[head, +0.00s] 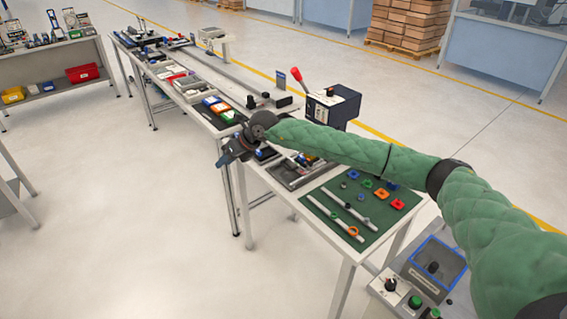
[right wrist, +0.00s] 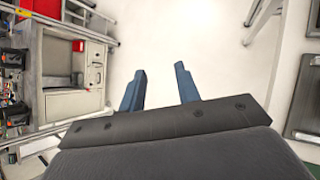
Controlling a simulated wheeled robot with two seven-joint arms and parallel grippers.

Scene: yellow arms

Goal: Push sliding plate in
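My right gripper (head: 226,158) hangs at the near-left edge of the long workbench, beside the bench top, at the end of my green-covered arm. In the right wrist view its two blue fingers (right wrist: 160,78) stand apart with only pale floor between them, so it is open and empty. I cannot clearly make out a sliding plate. A grey tray-like fixture (head: 293,181) lies on the bench just right of the gripper, partly hidden by my arm. A dark box-shaped machine with a red lever (head: 331,107) stands behind my arm. My left gripper is not in view.
A green mat (head: 377,224) with rods and small coloured parts lies at the bench's near end. Parts bins (head: 219,109) line the bench further back. A control box (head: 436,262) is at lower right. The floor (head: 130,220) left of the bench is clear.

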